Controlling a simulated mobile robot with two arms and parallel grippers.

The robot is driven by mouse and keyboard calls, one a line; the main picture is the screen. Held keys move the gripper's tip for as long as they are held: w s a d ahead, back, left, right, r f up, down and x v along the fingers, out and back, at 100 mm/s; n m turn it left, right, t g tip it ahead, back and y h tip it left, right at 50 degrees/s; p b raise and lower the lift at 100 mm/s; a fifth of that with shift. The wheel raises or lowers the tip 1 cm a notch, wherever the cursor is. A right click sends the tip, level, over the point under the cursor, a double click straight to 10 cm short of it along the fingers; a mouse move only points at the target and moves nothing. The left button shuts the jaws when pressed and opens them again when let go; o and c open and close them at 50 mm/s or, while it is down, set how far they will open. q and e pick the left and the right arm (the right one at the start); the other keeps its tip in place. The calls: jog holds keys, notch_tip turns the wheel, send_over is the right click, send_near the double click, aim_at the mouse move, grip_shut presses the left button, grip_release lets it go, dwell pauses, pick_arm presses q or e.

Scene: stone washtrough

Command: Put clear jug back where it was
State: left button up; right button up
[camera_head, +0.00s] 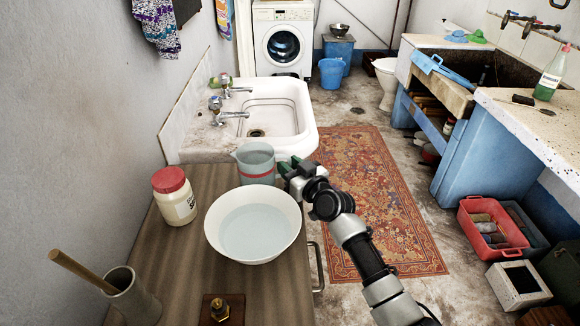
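The clear jug (255,165) has a red band and stands upright behind a white bowl (253,194), at the far end of the wooden cabinet top (180,238). The bowl hides part of its base, so I cannot tell whether it rests on the top or is held just above. My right gripper (286,169) is at the jug's right side, level with its band. Its fingertips are small and partly hidden against the jug, so their grip is unclear. The white bowl holds clear water. My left gripper is not in view.
A jar with a red lid (175,197) stands left of the bowl. A pot with a wooden stick (131,295) and a small brass piece (219,309) are at the front. The sink (275,113) is just behind the jug. A patterned rug (375,195) lies right.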

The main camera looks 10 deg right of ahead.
jog(key=shift+o, duration=0.4)
jog(key=shift+r, duration=0.1)
jog(key=shift+s, duration=0.15)
jog(key=v, duration=1.1)
jog(key=shift+s, duration=0.35)
jog(key=shift+d, duration=0.15)
